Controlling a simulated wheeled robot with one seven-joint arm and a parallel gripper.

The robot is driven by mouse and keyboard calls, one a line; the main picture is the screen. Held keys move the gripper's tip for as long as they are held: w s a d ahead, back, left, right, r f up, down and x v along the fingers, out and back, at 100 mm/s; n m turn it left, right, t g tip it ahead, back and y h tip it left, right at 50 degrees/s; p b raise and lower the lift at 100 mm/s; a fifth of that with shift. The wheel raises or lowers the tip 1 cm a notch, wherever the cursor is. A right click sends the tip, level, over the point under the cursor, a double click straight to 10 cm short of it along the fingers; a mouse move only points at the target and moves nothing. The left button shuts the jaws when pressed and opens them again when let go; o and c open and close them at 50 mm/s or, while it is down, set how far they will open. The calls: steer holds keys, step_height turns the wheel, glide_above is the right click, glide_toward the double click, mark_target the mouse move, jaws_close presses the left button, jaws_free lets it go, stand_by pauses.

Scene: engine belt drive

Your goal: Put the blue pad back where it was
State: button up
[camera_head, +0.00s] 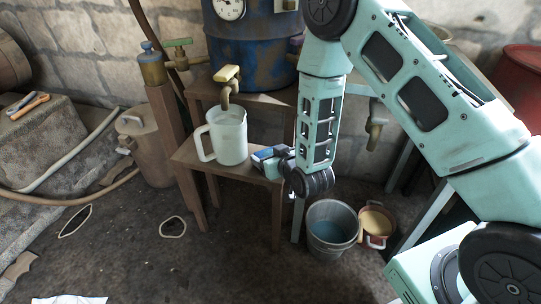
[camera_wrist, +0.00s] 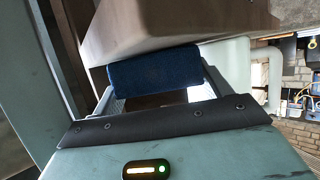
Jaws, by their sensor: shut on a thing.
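The blue pad (camera_wrist: 155,67) sits between the fingertips of my gripper (camera_wrist: 158,78) in the wrist view, and the jaws are shut on it. In the head view the pad (camera_head: 264,154) shows as a small blue patch at the right end of the low wooden stand (camera_head: 190,155), beside the white jug (camera_head: 228,136). My gripper (camera_head: 274,160) reaches in from the right there, partly hidden by my wrist. In the wrist view the brown wood (camera_wrist: 150,25) lies right beyond the pad. I cannot tell whether they touch.
The white jug stands on the same stand, left of my gripper, under a tap (camera_head: 227,80). A blue barrel (camera_head: 255,40) stands behind. A metal bucket (camera_head: 331,228) and a red pot (camera_head: 376,224) are on the floor below my wrist. The floor in front is mostly clear.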

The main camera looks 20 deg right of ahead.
steer(key=o, duration=0.7)
steer(key=shift+f, duration=0.15)
